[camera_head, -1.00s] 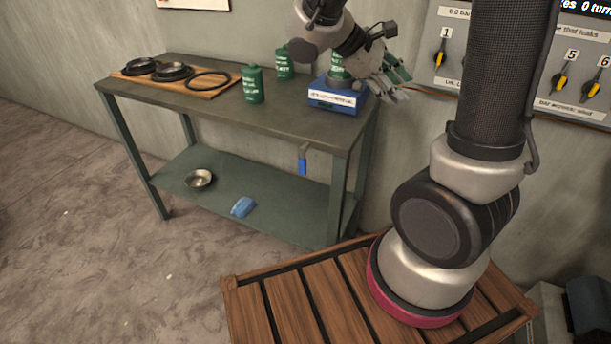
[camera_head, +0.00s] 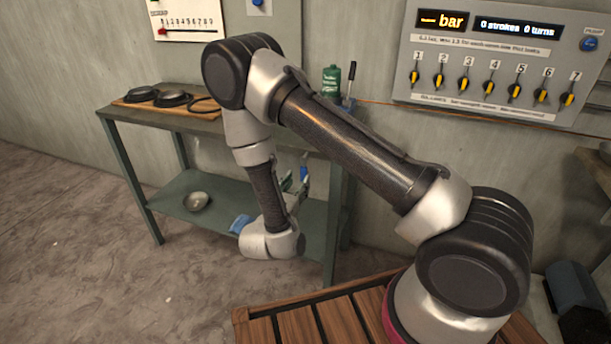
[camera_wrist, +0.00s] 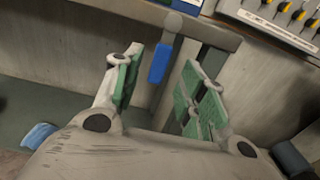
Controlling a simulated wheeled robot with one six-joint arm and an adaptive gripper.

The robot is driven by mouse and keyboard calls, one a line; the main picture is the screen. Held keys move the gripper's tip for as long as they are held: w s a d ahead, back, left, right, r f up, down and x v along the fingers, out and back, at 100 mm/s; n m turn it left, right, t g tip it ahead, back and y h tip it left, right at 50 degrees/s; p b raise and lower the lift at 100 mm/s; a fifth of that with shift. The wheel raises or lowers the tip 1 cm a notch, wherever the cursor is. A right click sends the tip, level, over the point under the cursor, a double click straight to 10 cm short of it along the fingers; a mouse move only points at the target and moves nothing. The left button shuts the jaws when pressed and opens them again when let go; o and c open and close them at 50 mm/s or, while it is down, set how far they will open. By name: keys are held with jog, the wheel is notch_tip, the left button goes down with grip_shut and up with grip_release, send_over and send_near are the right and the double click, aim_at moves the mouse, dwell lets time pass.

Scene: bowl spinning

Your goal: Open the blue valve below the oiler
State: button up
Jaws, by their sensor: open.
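The blue valve handle (camera_wrist: 160,62) hangs straight down below the table edge in the wrist view, with a grey fitting above it. It shows between the two fingers of my gripper (camera_wrist: 163,75), which are apart with green pads; I cannot tell whether either finger touches it. In the head view my gripper (camera_head: 294,182) is low beside the right end of the table, and a bit of the blue handle (camera_head: 304,173) shows by it. The oiler's base is mostly hidden behind my arm; a green bottle (camera_head: 331,82) and a black-handled lever (camera_head: 350,82) show above it.
The green table (camera_head: 118,112) has a board with black rings (camera_head: 170,98) on top. Its lower shelf holds a metal bowl (camera_head: 196,201) and a blue cloth (camera_head: 240,224). A panel of numbered yellow switches (camera_head: 490,85) is on the wall at right.

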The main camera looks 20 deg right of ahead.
aim_at(303, 174)
jog(key=x, duration=0.6)
grip_shut()
